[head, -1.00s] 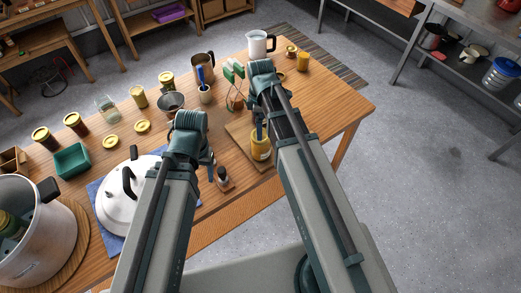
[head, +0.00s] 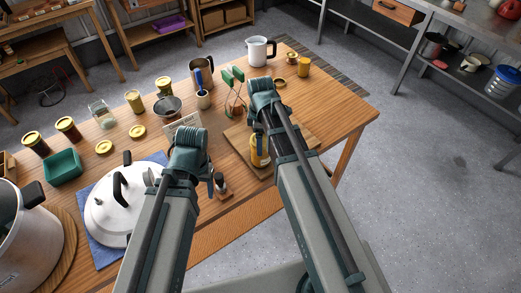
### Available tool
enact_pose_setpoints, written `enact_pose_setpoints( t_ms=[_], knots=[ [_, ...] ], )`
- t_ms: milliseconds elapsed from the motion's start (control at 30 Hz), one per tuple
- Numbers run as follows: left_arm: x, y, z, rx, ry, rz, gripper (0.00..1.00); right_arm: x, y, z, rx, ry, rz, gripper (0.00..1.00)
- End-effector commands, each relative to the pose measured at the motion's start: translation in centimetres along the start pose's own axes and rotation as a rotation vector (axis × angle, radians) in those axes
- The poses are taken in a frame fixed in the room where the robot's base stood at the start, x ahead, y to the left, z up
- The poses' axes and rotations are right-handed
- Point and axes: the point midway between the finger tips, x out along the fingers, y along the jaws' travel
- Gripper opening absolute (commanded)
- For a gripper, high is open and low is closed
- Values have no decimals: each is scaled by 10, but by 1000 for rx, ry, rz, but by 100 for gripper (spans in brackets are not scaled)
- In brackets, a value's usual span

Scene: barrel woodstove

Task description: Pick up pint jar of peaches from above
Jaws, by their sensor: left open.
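A jar with yellow-orange contents (head: 258,155), which looks like the pint jar of peaches, stands on a wooden board (head: 283,166). My right arm partly hides it. My right wrist is above and beside this jar, and its fingers are mostly hidden, so I cannot tell their opening.
A big pot (head: 30,240) and a white lid (head: 110,212) on blue cloth occupy the left. The table's right end (head: 345,105) is clear.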

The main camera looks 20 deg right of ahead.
Motion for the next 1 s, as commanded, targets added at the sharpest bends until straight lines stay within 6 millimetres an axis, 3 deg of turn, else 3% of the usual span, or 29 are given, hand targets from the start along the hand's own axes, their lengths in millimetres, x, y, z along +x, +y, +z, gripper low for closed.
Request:
enact_pose_setpoints(
  t_ms=[67, 333, 533, 567, 1000],
  knots=[
    [0, 0, 0, 0, 0, 0, 66, 0, 0, 0, 0, 0, 0, 55],
    [0, 0, 0, 0, 0, 0, 66, 0, 0, 0, 0, 0, 0, 6],
    [-2, 0, 0, 0, 0, 0, 66, -2, 0, 0, 0, 0, 0, 5],
    [-3, 0, 0, 0, 0, 0, 66, -3, 0, 0, 0, 0, 0, 0],
    [-16, -2, 1, 0, 0, 0, 66, -16, 0, 0, 0, 0, 0, 0]
  ],
)
